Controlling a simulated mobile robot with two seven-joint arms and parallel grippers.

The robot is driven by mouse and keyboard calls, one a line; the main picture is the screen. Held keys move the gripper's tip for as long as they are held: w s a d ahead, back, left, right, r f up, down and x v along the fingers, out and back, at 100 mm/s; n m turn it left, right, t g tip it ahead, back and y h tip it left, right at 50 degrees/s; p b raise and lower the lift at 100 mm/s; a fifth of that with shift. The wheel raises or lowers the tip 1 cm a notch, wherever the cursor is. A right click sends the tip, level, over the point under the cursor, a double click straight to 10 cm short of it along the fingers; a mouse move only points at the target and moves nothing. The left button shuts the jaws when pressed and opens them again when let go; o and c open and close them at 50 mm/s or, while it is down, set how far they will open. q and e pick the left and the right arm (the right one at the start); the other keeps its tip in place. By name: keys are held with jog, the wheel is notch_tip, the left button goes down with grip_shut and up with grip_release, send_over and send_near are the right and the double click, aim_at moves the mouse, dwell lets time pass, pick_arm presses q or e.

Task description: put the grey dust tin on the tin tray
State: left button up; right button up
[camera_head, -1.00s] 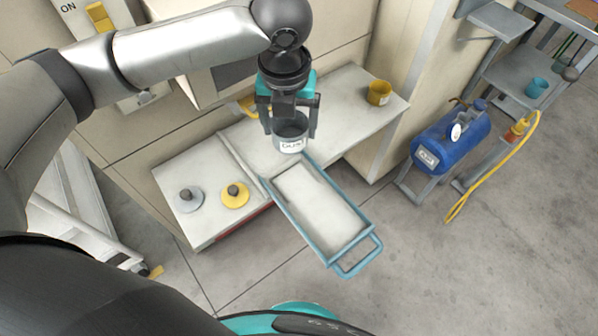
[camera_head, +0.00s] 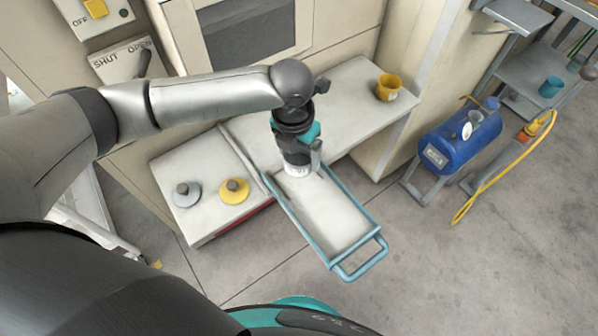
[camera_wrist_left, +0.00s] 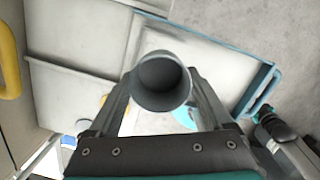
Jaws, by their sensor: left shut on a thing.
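My left gripper (camera_head: 302,168) is shut on the grey dust tin (camera_head: 296,172) and points down. The tin is mostly hidden behind the gripper in the head view; a strip of its white label shows. In the left wrist view the open-topped, empty-looking tin (camera_wrist_left: 162,82) sits between the two fingers. The tin tray (camera_head: 340,218) has a pale floor, a blue rim and a blue handle at its near end. The tin is over the tray's far end; I cannot tell whether it touches the floor.
A grey disc (camera_head: 187,194) and a yellow disc (camera_head: 233,190), both with knobs, lie to the left. A blue tank (camera_head: 460,140) stands at right. The tray's near part is clear.

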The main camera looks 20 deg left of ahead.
pick_arm(q)
jog(key=shift+f, duration=1.25)
notch_tip(320, 180, down, 4)
jog(key=shift+r+b, duration=0.2)
jog(key=shift+b, duration=0.65)
jog(key=shift+f, duration=0.2)
jog(key=shift+r, duration=0.1)
jog(key=shift+f, duration=0.2)
jog(key=o, duration=1.3)
jog(key=shift+c, duration=0.2)
pick_arm(e)
jog(key=shift+w+d+f+t, duration=0.15)
jog(key=shift+w+d+f, duration=0.35)
jog(key=shift+w, duration=0.1)
jog(key=shift+w+d+f+t, duration=0.15)
jog(key=shift+w+d+f, duration=0.3)
jog(key=shift+w, duration=0.15)
pick_arm(q)
jog(key=shift+r, duration=0.1)
